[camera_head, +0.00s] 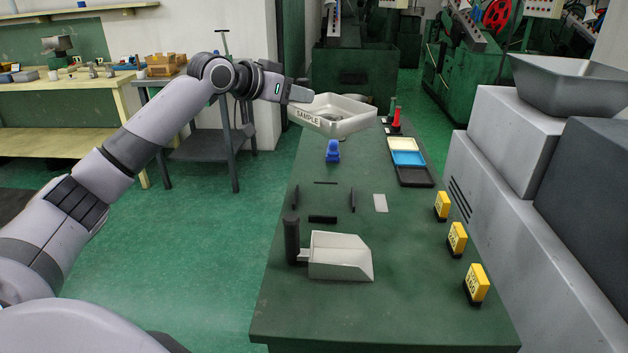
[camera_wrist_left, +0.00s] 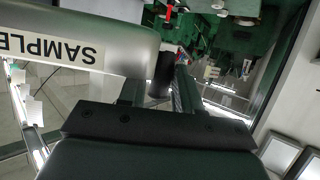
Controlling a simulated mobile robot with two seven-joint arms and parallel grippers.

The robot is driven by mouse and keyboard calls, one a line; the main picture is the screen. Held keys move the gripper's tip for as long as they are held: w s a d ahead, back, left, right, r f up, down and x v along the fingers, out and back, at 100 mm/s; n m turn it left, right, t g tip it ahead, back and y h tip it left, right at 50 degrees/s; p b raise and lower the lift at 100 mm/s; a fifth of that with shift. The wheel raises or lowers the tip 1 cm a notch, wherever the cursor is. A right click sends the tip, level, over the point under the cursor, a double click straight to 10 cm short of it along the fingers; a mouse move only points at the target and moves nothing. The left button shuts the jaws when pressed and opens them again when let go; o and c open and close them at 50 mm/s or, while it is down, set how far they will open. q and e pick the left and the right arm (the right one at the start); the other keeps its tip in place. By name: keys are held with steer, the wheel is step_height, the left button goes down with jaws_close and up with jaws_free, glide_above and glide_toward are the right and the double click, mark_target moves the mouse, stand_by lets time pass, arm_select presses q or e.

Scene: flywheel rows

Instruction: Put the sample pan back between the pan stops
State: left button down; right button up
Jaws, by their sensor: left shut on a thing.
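The sample pan (camera_head: 358,123) is a pale metal tray with a "SAMPLE" label, held in the air above the far part of the green table. My left gripper (camera_head: 300,95) is shut on its left side. The pan also shows close up in the left wrist view (camera_wrist_left: 125,50), with its label upside down. The pan stops are thin black bars on the table: a far one (camera_head: 325,182), a left one (camera_head: 295,198), a right one (camera_head: 353,199) and a near one (camera_head: 322,219). The table between them is bare. My right gripper is not in view.
A metal scoop (camera_head: 340,257) with a dark handle lies nearer than the stops. A blue object (camera_head: 333,151) stands beyond them. A pale card (camera_head: 380,203), coloured trays (camera_head: 408,158) and yellow blocks (camera_head: 457,239) are to the right. A grey machine (camera_head: 510,190) borders the table's right side.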

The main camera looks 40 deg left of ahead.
arm_select(q)
step_height(320, 180, down, 14)
steer(key=shift+r+b, duration=0.25)
steer(key=shift+b, duration=0.2)
step_height(320, 180, down, 4)
steer(key=shift+r, duration=0.15)
steer(key=shift+f, duration=0.3)
steer(key=c, duration=0.8)
jaws_free()
steer(key=shift+r, duration=0.1)
